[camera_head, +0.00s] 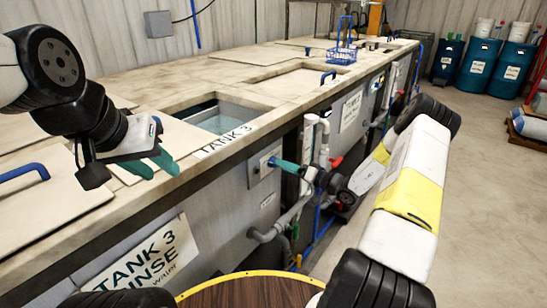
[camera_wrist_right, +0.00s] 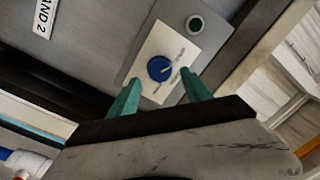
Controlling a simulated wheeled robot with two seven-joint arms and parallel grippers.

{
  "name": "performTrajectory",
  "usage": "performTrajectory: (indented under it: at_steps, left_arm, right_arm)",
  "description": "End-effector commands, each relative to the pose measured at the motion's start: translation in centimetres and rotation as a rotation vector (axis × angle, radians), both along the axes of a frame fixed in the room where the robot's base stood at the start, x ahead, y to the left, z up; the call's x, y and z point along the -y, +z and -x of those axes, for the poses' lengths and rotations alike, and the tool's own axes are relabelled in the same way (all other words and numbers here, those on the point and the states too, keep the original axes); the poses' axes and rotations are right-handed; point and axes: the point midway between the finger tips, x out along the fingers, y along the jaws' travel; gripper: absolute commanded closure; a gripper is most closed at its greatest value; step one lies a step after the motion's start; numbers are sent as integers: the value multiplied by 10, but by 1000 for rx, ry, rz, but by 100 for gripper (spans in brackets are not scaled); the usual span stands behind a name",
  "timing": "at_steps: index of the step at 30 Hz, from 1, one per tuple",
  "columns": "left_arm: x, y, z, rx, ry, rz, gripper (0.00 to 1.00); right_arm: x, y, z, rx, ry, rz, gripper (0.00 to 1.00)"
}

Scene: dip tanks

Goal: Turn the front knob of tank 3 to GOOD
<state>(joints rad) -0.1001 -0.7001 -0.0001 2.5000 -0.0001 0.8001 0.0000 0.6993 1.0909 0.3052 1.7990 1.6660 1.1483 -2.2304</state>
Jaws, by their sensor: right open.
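The blue front knob (camera_wrist_right: 159,68) sits on a white plate (camera_wrist_right: 165,50) on the grey front panel in the right wrist view. The plate's lettering and the knob's pointer are too small to read. My right gripper (camera_wrist_right: 159,91) is open, its teal fingertips just short of the knob and to either side of it, with no contact visible. In the head view the right gripper (camera_head: 275,163) is at the panel below the TANK 3 label (camera_head: 222,140), largely covering the knob. My left gripper (camera_head: 152,165) is open and empty above the tank top.
A dark round lamp (camera_wrist_right: 195,24) is beside the knob plate. Grey pipes (camera_head: 285,215) and a red valve handle (camera_head: 336,162) are close to the right gripper. An open tank (camera_head: 220,115), a blue wire basket (camera_head: 341,56) and lid handles are on the bench.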

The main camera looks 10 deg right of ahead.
Motion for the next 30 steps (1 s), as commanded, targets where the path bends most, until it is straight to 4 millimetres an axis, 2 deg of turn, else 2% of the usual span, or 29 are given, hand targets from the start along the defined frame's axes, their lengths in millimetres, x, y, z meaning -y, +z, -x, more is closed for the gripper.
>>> performTrajectory:
  at_steps: [6, 15, 17, 24, 30]
  left_arm:
    - [0, 0, 0, 0, 0, 0, 64]
    - [0, 0, 0, 0, 0, 0, 64]
    - [0, 0, 0, 0, 0, 0, 64]
    - [0, 0, 0, 0, 0, 0, 64]
    - [0, 0, 0, 0, 0, 0, 64]
  right_arm:
    - [-17, 0, -16, 0, 1, 1, 43]
    - [-20, 0, -18, -2, 0, 0, 43]
    - [-20, 0, -18, -1, 1, 0, 51]
    - [-20, 0, -18, -2, 0, 0, 98]
    - [-20, 0, -18, -7, 0, -4, 100]
